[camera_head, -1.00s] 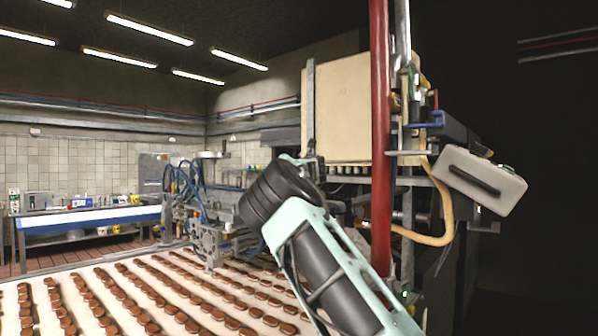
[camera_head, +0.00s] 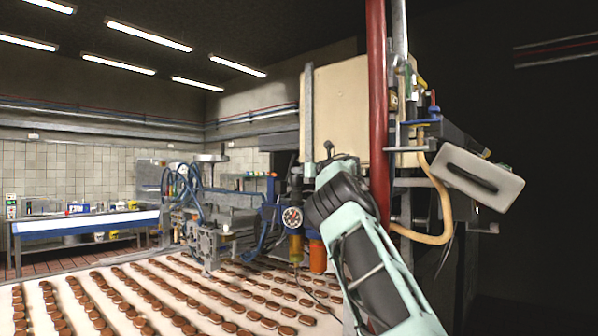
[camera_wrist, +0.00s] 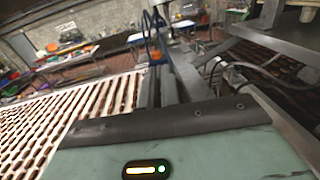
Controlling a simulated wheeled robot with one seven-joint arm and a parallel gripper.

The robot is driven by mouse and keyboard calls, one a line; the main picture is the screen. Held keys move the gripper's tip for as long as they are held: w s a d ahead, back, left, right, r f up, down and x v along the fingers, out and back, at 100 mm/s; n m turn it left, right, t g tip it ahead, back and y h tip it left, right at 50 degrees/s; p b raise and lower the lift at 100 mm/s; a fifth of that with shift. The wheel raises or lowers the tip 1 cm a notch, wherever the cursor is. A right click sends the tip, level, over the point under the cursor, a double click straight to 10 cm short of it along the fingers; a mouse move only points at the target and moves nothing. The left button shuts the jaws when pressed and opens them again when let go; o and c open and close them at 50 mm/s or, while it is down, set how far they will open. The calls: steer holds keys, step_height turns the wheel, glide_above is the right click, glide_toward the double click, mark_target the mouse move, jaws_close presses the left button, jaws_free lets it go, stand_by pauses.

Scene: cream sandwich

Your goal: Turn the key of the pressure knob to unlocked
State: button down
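A round pressure gauge (camera_head: 292,217) with a white face shows in the head view on the machine, just left of my arm. An amber bowl (camera_head: 296,248) hangs below it, and an orange-red cylinder (camera_head: 318,256) stands beside it. I cannot make out the pressure knob or its key in either view. In the head view my arm's dark joint and mint link cover the area right of the gauge, and my gripper's fingertips are hidden. The wrist view shows my mint housing with a lit indicator and dark grey bars beyond it; the finger opening is unclear.
A conveyor (camera_head: 130,262) with rows of brown sandwiches spreads across the lower left. A red vertical pipe (camera_head: 377,90) stands close by my arm. A grey box (camera_head: 480,177) with a dark handle hangs at right. A blue-edged table (camera_head: 85,224) stands far left.

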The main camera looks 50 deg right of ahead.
steer(key=shift+n+y, duration=0.3)
steer(key=shift+y, duration=0.2)
steer(key=c, duration=1.6)
jaws_free()
steer(key=shift+r, duration=0.1)
step_height(320, 180, up, 10)
steer(key=p, duration=0.8)
